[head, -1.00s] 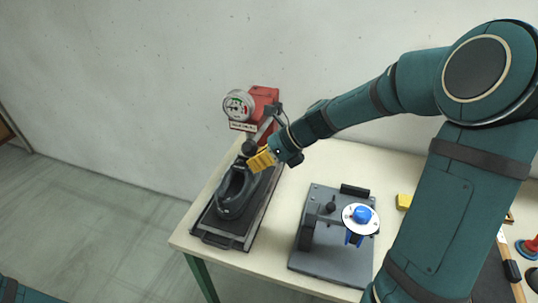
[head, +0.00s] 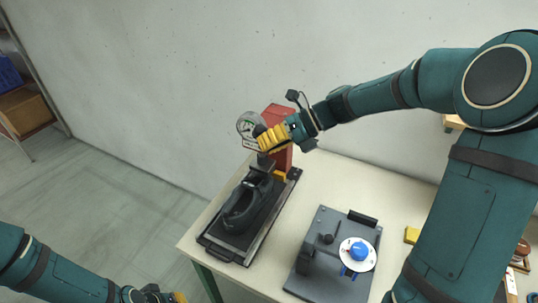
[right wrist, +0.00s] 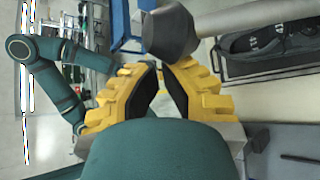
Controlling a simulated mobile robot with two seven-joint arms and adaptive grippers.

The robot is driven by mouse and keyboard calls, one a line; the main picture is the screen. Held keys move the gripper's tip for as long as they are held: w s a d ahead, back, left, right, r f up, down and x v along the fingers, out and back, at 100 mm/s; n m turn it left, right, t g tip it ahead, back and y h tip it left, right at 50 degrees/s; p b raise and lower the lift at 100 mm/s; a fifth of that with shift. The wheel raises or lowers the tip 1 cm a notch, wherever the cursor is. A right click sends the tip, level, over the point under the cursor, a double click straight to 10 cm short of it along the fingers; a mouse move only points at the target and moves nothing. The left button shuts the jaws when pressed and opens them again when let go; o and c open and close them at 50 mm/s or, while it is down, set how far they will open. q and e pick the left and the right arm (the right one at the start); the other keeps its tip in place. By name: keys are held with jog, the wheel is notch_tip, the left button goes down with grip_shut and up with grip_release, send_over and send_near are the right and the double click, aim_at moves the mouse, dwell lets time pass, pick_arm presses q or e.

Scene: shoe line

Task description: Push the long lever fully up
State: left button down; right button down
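The long lever has a dark knob (head: 258,131) beside the gauge in the head view. In the right wrist view its black, cone-shaped knob (right wrist: 170,33) sits on a thick grey rod (right wrist: 245,17) at the top. My right gripper (head: 268,140) is raised in front of the red press housing (head: 277,118) and hides much of the lever. Its yellow fingers (right wrist: 162,68) converge just below the knob, with nothing seen between them; contact cannot be told. My left gripper (head: 168,297) is at the bottom edge of the head view, mostly cut off.
A dark shoe (head: 242,205) sits on the press's black base tray (head: 222,252). A round gauge (head: 247,122) is on the press. A grey fixture (head: 325,285) with a blue-knobbed white disc (head: 358,252) stands to the right.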

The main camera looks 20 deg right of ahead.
pick_arm(q)
jog(key=shift+a, duration=0.1)
pick_arm(e)
jog(key=w+d+r+m+y, duration=0.2)
jog(key=w+d+r, duration=0.1)
jog(key=r, duration=0.3)
jog(key=shift+d+r+g, duration=0.25)
jog(key=shift+r+g, duration=0.1)
jog(key=shift+g, duration=0.05)
pick_arm(q)
jog(key=shift+r, duration=0.1)
pick_arm(e)
jog(key=shift+w+r, duration=0.1)
jog(key=shift+w, duration=0.05)
